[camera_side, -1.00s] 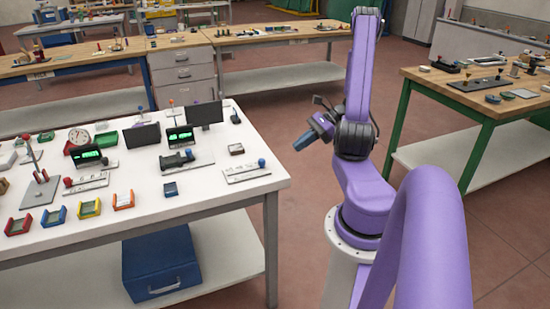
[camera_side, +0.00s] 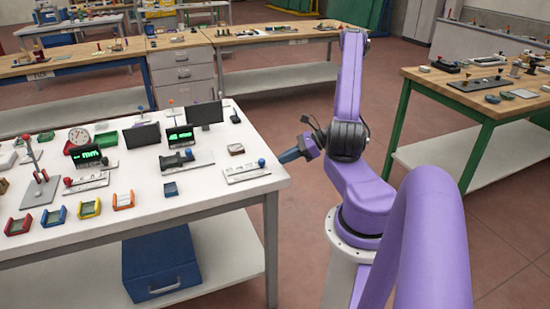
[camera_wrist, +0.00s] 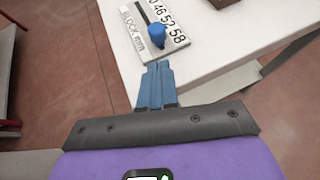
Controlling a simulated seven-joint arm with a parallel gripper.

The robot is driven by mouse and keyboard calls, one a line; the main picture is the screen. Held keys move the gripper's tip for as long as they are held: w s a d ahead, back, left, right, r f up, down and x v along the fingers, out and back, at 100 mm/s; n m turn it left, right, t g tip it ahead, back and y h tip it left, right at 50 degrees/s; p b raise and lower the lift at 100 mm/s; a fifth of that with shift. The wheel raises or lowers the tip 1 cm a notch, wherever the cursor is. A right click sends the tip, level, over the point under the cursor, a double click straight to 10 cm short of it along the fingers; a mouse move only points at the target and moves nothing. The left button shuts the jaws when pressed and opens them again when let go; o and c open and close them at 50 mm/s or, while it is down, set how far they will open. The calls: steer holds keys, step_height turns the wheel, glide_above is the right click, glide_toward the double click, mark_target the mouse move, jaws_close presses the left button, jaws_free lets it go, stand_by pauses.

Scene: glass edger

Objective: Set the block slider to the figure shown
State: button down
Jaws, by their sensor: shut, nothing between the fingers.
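The block slider is a pale plate (camera_side: 246,172) near the right front corner of the white table. It has a blue knob (camera_side: 261,162) at its right end. In the wrist view the plate (camera_wrist: 135,22) reads "BLOCK mm" with figures such as 46, 52 and 58 along a dark slot, and the blue knob (camera_wrist: 157,33) stands at the near end. My gripper (camera_side: 282,159) is just right of the table edge, beside the knob and apart from it. In the wrist view my blue fingers (camera_wrist: 157,66) are together, empty, just short of the knob. Green figures on the displays (camera_side: 181,135) are too small to read surely.
Another slider with a red knob (camera_side: 69,182) and a dark vise-like fixture (camera_side: 177,160) lie further left. A small blue box (camera_side: 170,188) and a brown-topped block (camera_side: 236,149) sit near the plate. Coloured trays (camera_side: 89,208) line the front.

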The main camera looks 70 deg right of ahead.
mark_target(255, 172)
steer(key=shift+w+a, duration=0.45)
steer(key=shift+w, duration=0.4)
steer(key=shift+w+a, duration=0.4)
steer(key=shift+w, duration=0.45)
steer(key=w+a, duration=0.5)
steer(key=shift+s, duration=0.1)
